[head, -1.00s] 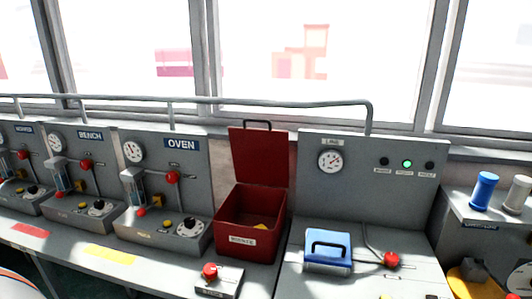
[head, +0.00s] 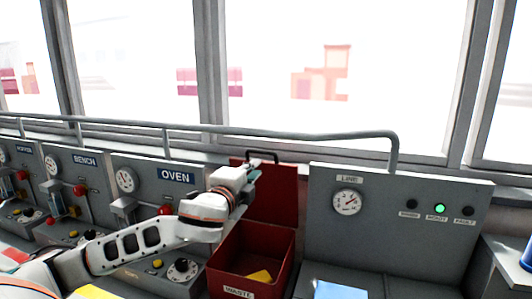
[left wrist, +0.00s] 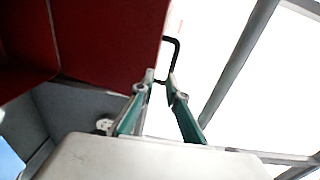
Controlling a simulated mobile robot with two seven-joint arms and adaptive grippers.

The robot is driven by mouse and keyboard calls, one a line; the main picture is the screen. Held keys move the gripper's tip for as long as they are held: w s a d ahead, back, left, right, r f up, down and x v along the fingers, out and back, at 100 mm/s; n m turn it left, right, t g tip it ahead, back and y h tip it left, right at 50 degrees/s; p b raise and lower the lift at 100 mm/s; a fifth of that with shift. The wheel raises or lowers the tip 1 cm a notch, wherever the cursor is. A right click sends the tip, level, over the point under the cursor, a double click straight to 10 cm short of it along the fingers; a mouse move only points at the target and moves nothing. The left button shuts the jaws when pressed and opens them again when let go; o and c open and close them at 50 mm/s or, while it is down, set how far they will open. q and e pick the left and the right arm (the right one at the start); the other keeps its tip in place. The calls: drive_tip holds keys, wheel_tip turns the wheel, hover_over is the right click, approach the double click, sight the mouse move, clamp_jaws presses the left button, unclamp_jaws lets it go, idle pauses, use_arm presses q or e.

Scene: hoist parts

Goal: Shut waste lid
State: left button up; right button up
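The red waste bin (head: 262,250) stands open, with a "WASTE" label on its front and a yellow item (head: 260,276) inside. Its red lid (head: 280,200) stands upright at the back, with a black handle (head: 262,154) on its top edge. My left gripper (head: 254,172) is in front of the lid, just below the handle, and hides part of the lid. In the left wrist view, the green fingertips (left wrist: 160,78) are apart, with the black handle (left wrist: 176,52) at or just beyond them. Contact cannot be told. My right gripper is not in view.
The OVEN panel (head: 176,177) is left of the bin, behind my left arm. The LINE panel (head: 400,222) is close on the right, with a blue object (head: 340,290) before it. A grey rail (head: 300,142) runs behind the lid.

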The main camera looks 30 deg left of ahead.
sight(260, 153)
use_arm(q)
drive_tip(key=w+a, duration=0.1)
drive_tip(key=w, duration=0.1)
drive_tip(key=w+r, duration=0.1)
drive_tip(key=w, duration=0.1)
drive_tip(key=w+a+r+p, duration=0.1)
drive_tip(key=w, duration=0.1)
drive_tip(key=shift+w+a+r, duration=0.15)
drive_tip(key=shift+w+a, duration=0.15)
drive_tip(key=shift+w, duration=0.1)
drive_tip(key=shift+w+a, duration=0.1)
drive_tip(key=shift+w, duration=0.4)
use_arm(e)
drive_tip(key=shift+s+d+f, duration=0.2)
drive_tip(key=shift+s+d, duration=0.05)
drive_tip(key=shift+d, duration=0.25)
use_arm(q)
clamp_jaws()
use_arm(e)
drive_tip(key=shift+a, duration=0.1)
